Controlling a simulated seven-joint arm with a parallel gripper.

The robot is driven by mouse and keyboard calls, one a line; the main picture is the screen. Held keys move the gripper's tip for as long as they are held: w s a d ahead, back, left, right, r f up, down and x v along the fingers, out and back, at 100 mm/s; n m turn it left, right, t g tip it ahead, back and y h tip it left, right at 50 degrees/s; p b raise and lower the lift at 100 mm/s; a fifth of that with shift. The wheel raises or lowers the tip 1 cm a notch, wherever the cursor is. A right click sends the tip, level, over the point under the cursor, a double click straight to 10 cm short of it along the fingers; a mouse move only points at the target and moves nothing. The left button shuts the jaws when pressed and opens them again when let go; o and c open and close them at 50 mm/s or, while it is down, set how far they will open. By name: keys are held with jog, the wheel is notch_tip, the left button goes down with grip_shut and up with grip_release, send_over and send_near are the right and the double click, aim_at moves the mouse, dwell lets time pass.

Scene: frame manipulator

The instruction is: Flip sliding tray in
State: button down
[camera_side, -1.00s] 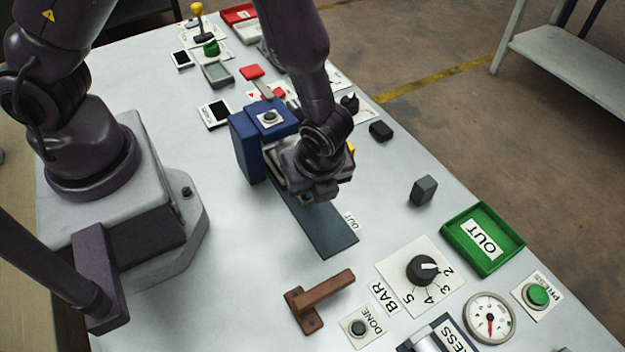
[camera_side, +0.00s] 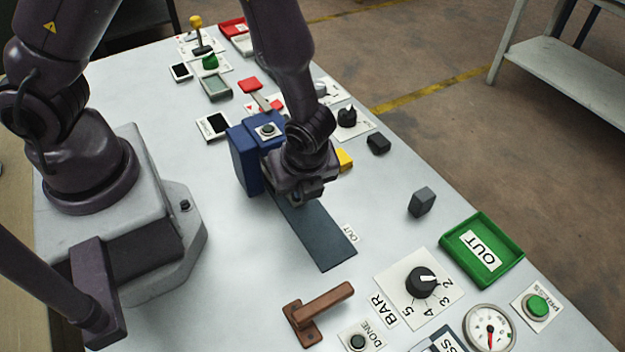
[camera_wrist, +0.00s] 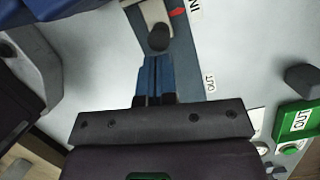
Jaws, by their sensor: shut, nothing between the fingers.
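The sliding tray unit is a blue housing (camera_side: 245,160) with a dark slate track (camera_side: 325,238) running toward the lower right, marked OUT at its far end. In the wrist view the track (camera_wrist: 190,60) carries an IN label and a red mark near the top. A pale tray piece with a dark round knob (camera_wrist: 160,38) sits at the top by the housing. My gripper (camera_wrist: 153,62) is shut and empty, its blue fingers over the track just below the knob. Whether they touch it I cannot tell. In the side view my gripper (camera_side: 303,200) hides the tray piece.
A grey block (camera_side: 422,202) and a green OUT tray (camera_side: 482,248) stand to the right. A brown lever (camera_side: 318,312), a black dial (camera_side: 421,281) and a gauge (camera_side: 489,328) lie nearer the camera. A yellow piece (camera_side: 344,159) is just behind my gripper.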

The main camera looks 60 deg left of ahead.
jog(key=d, duration=0.3)
jog(key=shift+s+d+r, duration=0.25)
jog(key=shift+d+r, duration=0.1)
jog(key=w+v, duration=0.1)
jog(key=v, duration=0.9)
jog(key=s+a+r+n+t+h, duration=0.1)
jog(key=s+a+r+n+t, duration=0.1)
jog(key=s+a+r+n, duration=0.2)
jog(key=s+a+r+n+t+h, duration=0.2)
jog(key=s+a+r+n+t, duration=0.1)
jog(key=a+r+n, duration=0.8)
notch_tip(320, 180, up, 4)
jog(key=s+n, duration=0.1)
jog(key=n, duration=0.4)
jog(key=shift+a+h, duration=0.3)
jog(key=shift+a, duration=0.05)
